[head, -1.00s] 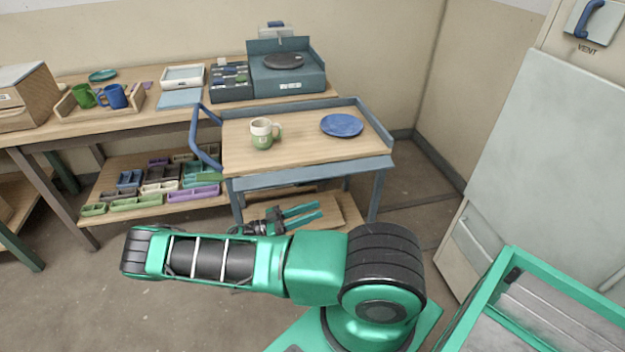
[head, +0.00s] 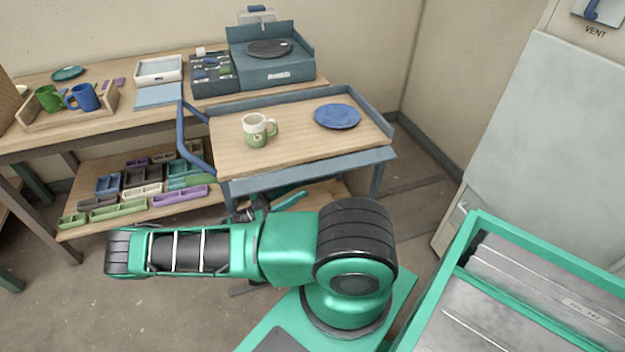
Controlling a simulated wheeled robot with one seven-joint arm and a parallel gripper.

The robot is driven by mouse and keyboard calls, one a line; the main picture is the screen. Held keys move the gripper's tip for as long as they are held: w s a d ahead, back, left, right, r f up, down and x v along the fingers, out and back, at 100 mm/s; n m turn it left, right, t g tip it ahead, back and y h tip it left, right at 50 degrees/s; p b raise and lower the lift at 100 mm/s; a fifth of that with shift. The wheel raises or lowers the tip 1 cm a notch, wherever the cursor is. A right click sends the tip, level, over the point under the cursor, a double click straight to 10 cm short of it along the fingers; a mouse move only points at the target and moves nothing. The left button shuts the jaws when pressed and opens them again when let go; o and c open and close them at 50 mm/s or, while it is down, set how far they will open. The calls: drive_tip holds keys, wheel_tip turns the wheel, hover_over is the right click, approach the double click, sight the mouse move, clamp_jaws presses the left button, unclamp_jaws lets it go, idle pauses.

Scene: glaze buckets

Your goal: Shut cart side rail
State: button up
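The cart (head: 290,145) has a wooden top with grey-blue rails standing along its back and right edges. A grey-blue strip, seemingly the side rail (head: 310,171), hangs folded down along the near edge. That edge of the top has no raised rail. A green-and-white mug (head: 256,131) and a blue plate (head: 337,116) stand on the cart top. My gripper (head: 288,201) is low in front of the cart, below the near edge.
A blue push handle (head: 190,140) rises at the cart's left end. A workbench (head: 135,115) with a scale, trays and mugs stands behind and left. A grey cabinet (head: 540,150) stands at right. Open floor lies at left.

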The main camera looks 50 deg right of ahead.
sight(311, 182)
drive_tip(key=x, duration=0.7)
drive_tip(key=shift+s+d, duration=0.2)
clamp_jaws()
